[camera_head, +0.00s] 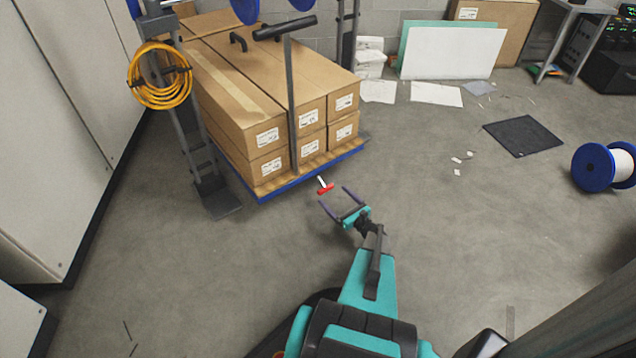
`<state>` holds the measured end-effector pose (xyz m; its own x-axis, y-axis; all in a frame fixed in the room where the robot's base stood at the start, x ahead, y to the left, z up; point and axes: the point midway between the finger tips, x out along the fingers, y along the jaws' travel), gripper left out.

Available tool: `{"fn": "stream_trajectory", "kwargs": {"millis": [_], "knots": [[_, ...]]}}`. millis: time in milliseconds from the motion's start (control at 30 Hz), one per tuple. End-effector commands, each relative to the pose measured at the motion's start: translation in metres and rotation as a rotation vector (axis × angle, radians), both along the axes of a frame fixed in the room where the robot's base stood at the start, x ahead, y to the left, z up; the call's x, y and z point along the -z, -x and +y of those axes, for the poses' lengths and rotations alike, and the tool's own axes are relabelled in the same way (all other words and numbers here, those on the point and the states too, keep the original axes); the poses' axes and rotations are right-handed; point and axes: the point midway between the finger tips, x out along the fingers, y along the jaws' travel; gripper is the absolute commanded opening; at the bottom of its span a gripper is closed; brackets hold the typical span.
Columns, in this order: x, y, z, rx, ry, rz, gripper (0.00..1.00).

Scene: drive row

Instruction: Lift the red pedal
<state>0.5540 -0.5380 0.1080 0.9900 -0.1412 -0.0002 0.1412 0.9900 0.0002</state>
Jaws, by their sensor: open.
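The red pedal (326,190) is a small red bar on a short pale stem at the front edge of a blue platform cart (310,174), low near the floor. My gripper (336,196) is open, its two dark fingers pointing toward the cart. The pedal lies near the fingertips and appears roughly between them or just beyond. I cannot tell the height of the fingers relative to the pedal. Nothing is held.
Stacked cardboard boxes (240,125) load the cart, and its dark upright handle (291,100) rises above the pedal. A hand truck (195,140) with a coiled yellow cable (160,88) stands left. A blue spool (592,168) is at right. The floor between is mostly clear.

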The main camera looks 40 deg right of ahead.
Motion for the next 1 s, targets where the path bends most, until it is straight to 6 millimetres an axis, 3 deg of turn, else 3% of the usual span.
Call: {"fn": "stream_trajectory", "kwargs": {"millis": [700,1000], "knots": [[0.003,-0.099,-0.013,-0.003,0.001,0.0,0.91],[0.001,-0.122,-0.016,-0.001,0.0,0.0,0.91]]}}
